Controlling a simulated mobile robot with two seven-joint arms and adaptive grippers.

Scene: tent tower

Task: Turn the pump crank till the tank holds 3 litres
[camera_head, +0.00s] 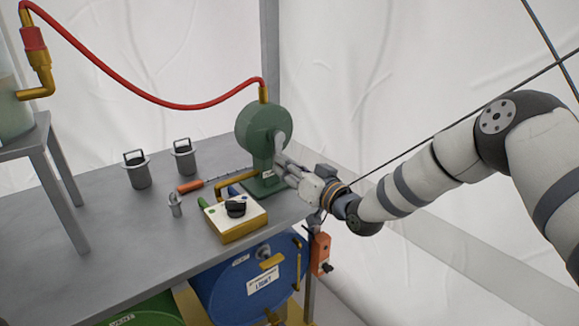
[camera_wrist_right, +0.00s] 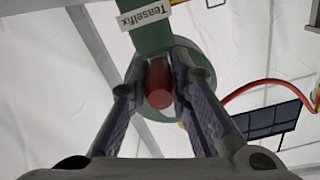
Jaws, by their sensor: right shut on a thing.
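The green pump (camera_head: 258,130) stands at the far right end of the grey table, with a pale crank arm (camera_head: 281,141) on its front. My right gripper (camera_head: 284,170) reaches it from the right. In the right wrist view my right gripper's fingers (camera_wrist_right: 160,95) are closed on both sides of the red crank handle (camera_wrist_right: 158,84), in front of the green pump body (camera_wrist_right: 200,62). The fingers hide most of the handle in the head view. The tank (camera_head: 12,108) is cut off at the left edge; its level cannot be read. My left gripper is not in view.
A red hose (camera_head: 150,97) arcs from the pump to the tank fitting (camera_head: 38,62). A blue drum (camera_head: 245,280) lies below.

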